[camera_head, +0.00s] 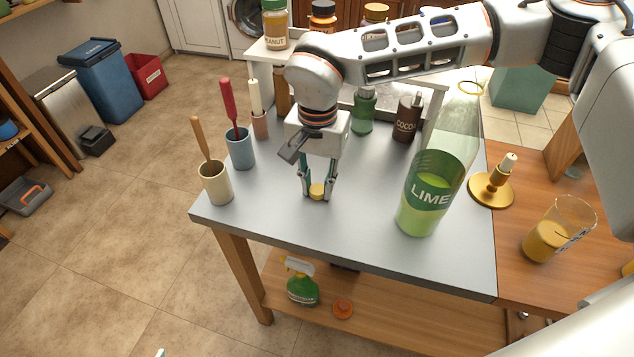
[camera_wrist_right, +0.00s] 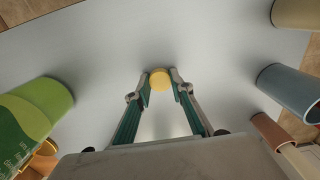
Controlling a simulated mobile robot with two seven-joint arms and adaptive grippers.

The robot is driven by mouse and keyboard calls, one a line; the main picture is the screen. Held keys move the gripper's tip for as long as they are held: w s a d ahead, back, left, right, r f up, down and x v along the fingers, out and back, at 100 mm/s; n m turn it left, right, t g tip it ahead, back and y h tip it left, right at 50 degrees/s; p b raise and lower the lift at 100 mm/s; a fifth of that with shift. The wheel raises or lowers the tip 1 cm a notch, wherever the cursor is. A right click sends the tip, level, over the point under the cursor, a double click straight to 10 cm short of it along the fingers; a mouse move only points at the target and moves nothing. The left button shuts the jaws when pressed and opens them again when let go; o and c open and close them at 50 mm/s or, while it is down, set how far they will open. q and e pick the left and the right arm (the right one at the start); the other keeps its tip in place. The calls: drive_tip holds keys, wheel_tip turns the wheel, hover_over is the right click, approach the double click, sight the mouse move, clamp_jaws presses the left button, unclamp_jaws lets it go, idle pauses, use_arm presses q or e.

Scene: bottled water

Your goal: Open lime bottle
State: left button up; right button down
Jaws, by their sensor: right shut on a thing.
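The lime bottle (camera_head: 428,195) stands upright on the grey tabletop, with green liquid, a dark green LIME label and a clear upper part. A thin yellow ring shows at its top, with no cap seen on it. My right gripper (camera_head: 317,188) points down over the table, left of the bottle and apart from it. It is shut on a small round yellow cap (camera_wrist_right: 160,78), low near the tabletop; whether the cap touches the table is unclear. The bottle's lower part (camera_wrist_right: 38,108) shows at left in the wrist view. Only a possible tip of my left gripper (camera_head: 160,352) shows.
Cups with utensils, including a blue cup (camera_head: 240,148) and a cream cup (camera_head: 215,183), line the table's left edge. A green bottle (camera_head: 363,112) and a cocoa bottle (camera_head: 407,118) stand behind. A gold stand (camera_head: 491,190) and a glass jug (camera_head: 556,232) are at right. The front middle is clear.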

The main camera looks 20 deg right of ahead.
sight(318, 190)
drive_tip(key=c, duration=1.8)
unclamp_jaws()
drive_tip(key=shift+f, duration=0.1)
drive_tip(key=shift+o, duration=0.2)
wheel_tip(318, 190, up, 12)
drive_tip(key=p, duration=0.1)
drive_tip(key=shift+p, duration=0.4)
drive_tip(key=shift+s, duration=0.15)
